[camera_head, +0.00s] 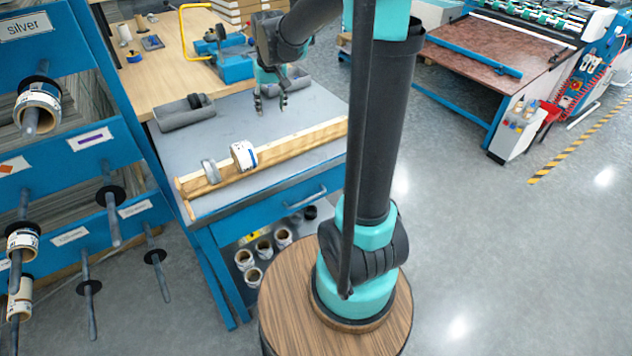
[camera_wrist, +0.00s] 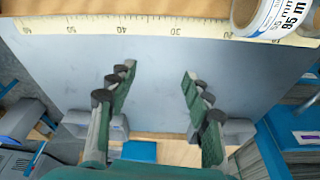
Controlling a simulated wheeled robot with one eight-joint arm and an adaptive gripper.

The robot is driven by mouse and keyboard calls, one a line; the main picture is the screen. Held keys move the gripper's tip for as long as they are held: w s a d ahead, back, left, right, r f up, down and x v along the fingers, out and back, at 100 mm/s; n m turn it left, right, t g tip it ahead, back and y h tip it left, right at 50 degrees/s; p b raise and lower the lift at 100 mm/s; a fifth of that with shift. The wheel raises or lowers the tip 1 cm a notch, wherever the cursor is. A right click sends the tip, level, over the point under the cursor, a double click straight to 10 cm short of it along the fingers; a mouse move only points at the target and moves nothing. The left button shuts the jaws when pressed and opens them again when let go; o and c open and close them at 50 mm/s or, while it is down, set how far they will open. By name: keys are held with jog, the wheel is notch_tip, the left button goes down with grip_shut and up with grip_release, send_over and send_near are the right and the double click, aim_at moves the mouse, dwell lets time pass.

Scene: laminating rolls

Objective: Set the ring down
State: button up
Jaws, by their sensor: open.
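A grey ring (camera_head: 210,171) stands on edge on the wooden ruled trough (camera_head: 290,148) at the front of the grey-topped table. A white roll with a blue label (camera_head: 242,155) sits just to its right, apart from it. The roll also shows at the top right of the wrist view (camera_wrist: 272,18), cut by the frame edge. My gripper (camera_head: 270,103) is above the grey table top, behind the trough and up and right of the ring. In the wrist view its fingers (camera_wrist: 156,82) are spread, with only bare grey surface between them.
Grey cradles (camera_head: 184,113) lie at the back of the table top (camera_head: 190,150). A blue tool (camera_head: 236,66) stands on the wooden bench behind. A blue rack with rolls on pegs (camera_head: 60,190) is at the left. The table top between trough and cradles is clear.

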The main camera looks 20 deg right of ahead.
jog(key=shift+m+t, duration=0.3)
jog(key=shift+t, duration=0.1)
jog(key=s+d+f, duration=0.1)
jog(key=s+f, duration=0.1)
jog(key=s, duration=0.2)
jog(key=s+d+f, duration=0.2)
jog(key=s, duration=0.3)
jog(key=s+d+f, duration=0.1)
jog(key=s, duration=0.3)
jog(key=shift+s+d+f, duration=0.25)
jog(key=shift+d+f, duration=0.05)
jog(key=shift+f, duration=0.1)
jog(key=s+d+f, duration=0.2)
jog(key=s+f, duration=0.4)
jog(key=s, duration=0.4)
jog(key=shift+s+t, duration=0.3)
jog(key=shift+s, duration=0.05)
